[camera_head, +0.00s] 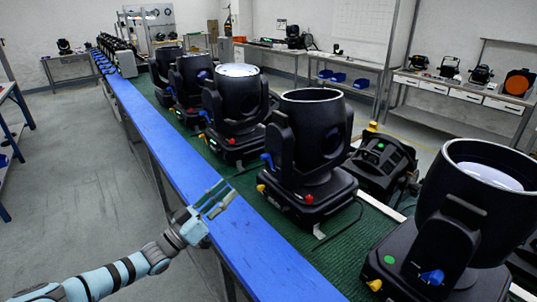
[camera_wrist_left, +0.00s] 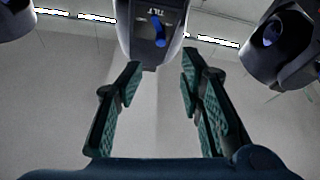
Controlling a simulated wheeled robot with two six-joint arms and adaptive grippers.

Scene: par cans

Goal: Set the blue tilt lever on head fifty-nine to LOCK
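Several black moving heads stand in a row in the head view; no head number is legible, so I cannot tell which is fifty-nine. The middle head (camera_head: 307,130) has a blue lever (camera_head: 267,160) on its side, and the near right head (camera_head: 480,200) has another blue lever (camera_head: 432,277). My left gripper (camera_head: 220,199) is over the blue bench edge, apart from the heads. In the left wrist view the gripper (camera_wrist_left: 161,64) is open and empty. Beyond its fingers is a dark panel marked TILT with a blue lever (camera_wrist_left: 160,30). My right gripper is not in view.
The heads stand on a green mat (camera_head: 345,255) behind a blue rail (camera_head: 240,245). Red and yellow knobs stick out from the bases. A black fixture (camera_head: 383,165) lies behind the middle head. The floor to the left is open.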

